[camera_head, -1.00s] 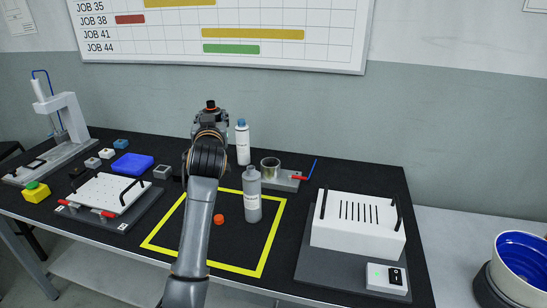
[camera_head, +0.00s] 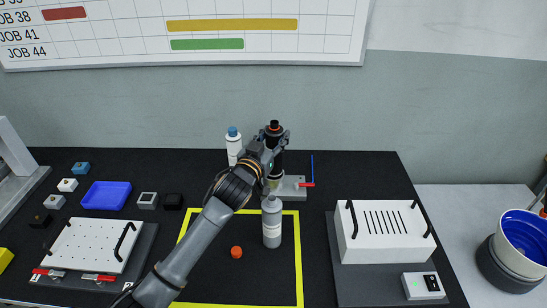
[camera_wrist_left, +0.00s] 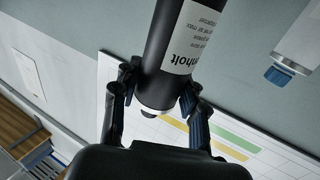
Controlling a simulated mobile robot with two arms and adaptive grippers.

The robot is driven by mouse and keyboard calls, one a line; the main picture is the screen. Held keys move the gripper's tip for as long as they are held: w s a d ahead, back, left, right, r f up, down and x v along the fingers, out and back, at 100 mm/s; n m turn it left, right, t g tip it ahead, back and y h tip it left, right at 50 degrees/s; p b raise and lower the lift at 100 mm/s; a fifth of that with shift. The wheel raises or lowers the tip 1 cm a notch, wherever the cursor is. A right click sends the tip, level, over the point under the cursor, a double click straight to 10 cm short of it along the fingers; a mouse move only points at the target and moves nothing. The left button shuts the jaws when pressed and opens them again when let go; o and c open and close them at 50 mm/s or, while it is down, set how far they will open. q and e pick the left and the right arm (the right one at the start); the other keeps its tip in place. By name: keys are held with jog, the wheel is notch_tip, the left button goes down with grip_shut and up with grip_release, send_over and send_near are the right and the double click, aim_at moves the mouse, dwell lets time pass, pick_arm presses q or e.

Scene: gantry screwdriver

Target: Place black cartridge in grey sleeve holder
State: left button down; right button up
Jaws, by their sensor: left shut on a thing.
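In the left wrist view the cartridge (camera_wrist_left: 170,50) shows a white label and sits between the fingers of the gripper (camera_wrist_left: 158,90). The grey sleeve holder (camera_head: 293,194) is on the table below the cartridge, with a blue rod and red lever at its right. My arm partly hides the sleeve. I cannot tell whether the cartridge's lower end is inside it.
A grey bottle (camera_head: 272,228) stands just in front of the holder. A white bottle with blue cap (camera_head: 233,148) stands behind left. An orange cap (camera_head: 236,252) lies inside the yellow outline. A white slotted box (camera_head: 385,238) is to the right. A blue tray (camera_head: 106,195) is left.

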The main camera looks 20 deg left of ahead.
pick_arm(q)
jog(key=shift+f, duration=2.55)
jog(key=shift+f+b, duration=0.2)
jog(key=shift+b, duration=0.15)
jog(key=c, duration=0.7)
grip_release()
jog(key=shift+a, duration=0.1)
jog(key=shift+r, duration=0.2)
jog(key=shift+s+f, duration=0.15)
jog(key=shift+s, duration=0.15)
jog(key=shift+s+a, duration=0.2)
jog(key=shift+s, duration=1.5)
jog(key=shift+s+a, duration=0.2)
jog(key=shift+s, duration=1.5)
